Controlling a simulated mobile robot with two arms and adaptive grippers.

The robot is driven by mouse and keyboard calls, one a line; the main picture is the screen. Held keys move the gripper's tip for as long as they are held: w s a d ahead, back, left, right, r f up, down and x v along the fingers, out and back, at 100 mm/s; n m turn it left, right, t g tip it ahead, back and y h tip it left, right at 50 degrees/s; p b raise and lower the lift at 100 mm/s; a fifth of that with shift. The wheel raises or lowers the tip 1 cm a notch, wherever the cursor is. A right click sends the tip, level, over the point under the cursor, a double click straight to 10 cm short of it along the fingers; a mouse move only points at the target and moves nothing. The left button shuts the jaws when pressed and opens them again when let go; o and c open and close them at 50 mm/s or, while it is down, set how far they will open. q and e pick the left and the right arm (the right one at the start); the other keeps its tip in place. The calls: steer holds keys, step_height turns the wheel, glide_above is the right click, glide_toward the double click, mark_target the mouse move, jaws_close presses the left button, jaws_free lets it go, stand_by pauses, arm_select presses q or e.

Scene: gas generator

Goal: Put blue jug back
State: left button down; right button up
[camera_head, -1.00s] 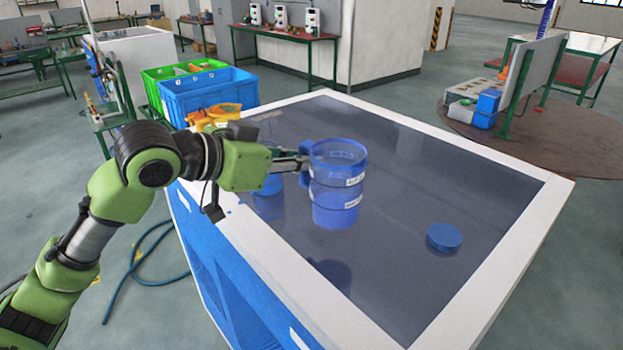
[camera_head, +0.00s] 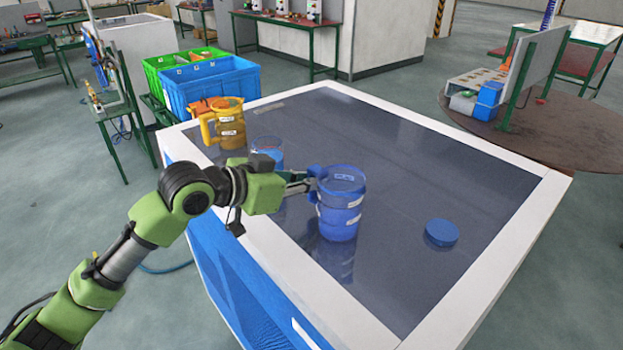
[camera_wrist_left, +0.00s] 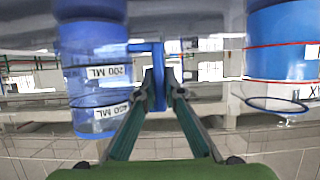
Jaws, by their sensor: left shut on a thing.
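The blue jug (camera_head: 341,205) is upright at the left-middle of the dark table top (camera_head: 400,160). My left gripper (camera_head: 308,184) comes in from the left and is shut on the jug's handle. Whether the jug's base touches the table or is just above it, I cannot tell. In the left wrist view the jug (camera_wrist_left: 95,75) appears at the left with upside-down volume labels. Its handle (camera_wrist_left: 157,70) lies between the fingertips (camera_wrist_left: 160,92). My right gripper is not in view.
A clear beaker with blue contents (camera_head: 267,146) stands just behind my left gripper. A yellow jug (camera_head: 222,128) stands near the far left corner. A blue round disc (camera_head: 441,233) lies to the right. Blue (camera_head: 212,85) and green crates are beyond the table. The table's right side is mostly clear.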

arm_select(q)
steer(key=c, duration=2.1)
jaws_free()
steer(key=shift+f, duration=0.1)
steer(key=shift+c, duration=0.2)
steer(key=shift+s+a+r, duration=0.1)
steer(key=shift+r, duration=0.1)
steer(key=b+v, duration=0.3)
steer(key=v, duration=0.8)
steer(key=shift+s+a+r, duration=0.25)
